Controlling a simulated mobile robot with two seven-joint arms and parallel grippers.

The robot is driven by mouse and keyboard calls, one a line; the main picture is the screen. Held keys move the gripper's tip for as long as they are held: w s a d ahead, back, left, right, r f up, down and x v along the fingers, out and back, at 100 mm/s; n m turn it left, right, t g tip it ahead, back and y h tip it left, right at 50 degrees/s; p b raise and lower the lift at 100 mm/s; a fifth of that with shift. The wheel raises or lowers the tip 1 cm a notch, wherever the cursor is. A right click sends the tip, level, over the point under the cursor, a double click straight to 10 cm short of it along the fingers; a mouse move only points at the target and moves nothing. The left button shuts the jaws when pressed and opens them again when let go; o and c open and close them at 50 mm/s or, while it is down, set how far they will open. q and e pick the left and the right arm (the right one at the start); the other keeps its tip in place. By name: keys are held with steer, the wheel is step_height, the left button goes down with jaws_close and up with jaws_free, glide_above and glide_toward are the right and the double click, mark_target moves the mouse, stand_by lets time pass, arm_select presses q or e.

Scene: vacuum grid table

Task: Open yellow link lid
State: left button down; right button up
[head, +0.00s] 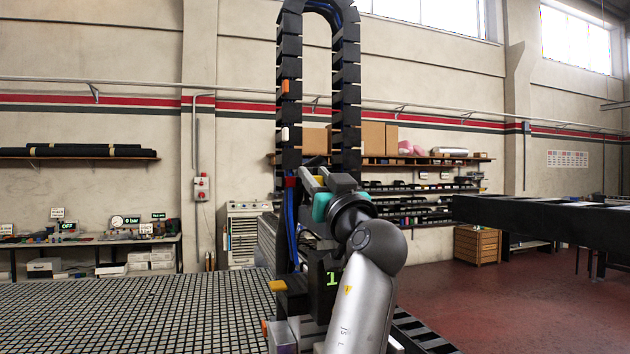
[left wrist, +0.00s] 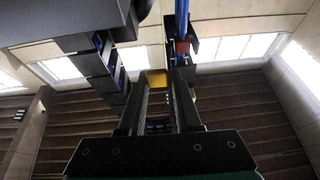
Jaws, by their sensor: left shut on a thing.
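The yellow link lid (left wrist: 157,79) shows in the left wrist view as a small yellow piece between my left fingertips, by the cable chain. My left gripper (head: 322,178) is raised beside the lower part of the upright chain in the head view, and its fingers (left wrist: 160,88) are shut on the lid. My right gripper is not in view.
The black cable chain (head: 347,95) arches up with blue cables inside. It carries an orange lid (head: 285,87), a white lid (head: 284,134) and a red piece (head: 290,182). A yellow-orange block (head: 278,286) sits low by the grid table (head: 130,315). A dark beam (head: 540,218) is at right.

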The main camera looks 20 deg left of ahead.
arm_select(q)
steer(key=c, duration=0.7)
jaws_free()
steer(key=shift+w+d, duration=0.1)
steer(key=shift+d, duration=0.05)
steer(key=shift+s+d+f, duration=0.1)
steer(key=shift+s+f, duration=0.1)
steer(key=b+v, duration=0.8)
steer(key=v, duration=0.6)
steer(key=shift+s+d+f+b, duration=0.1)
steer(key=shift+s+d+b, duration=0.15)
steer(key=shift+s+b, duration=0.05)
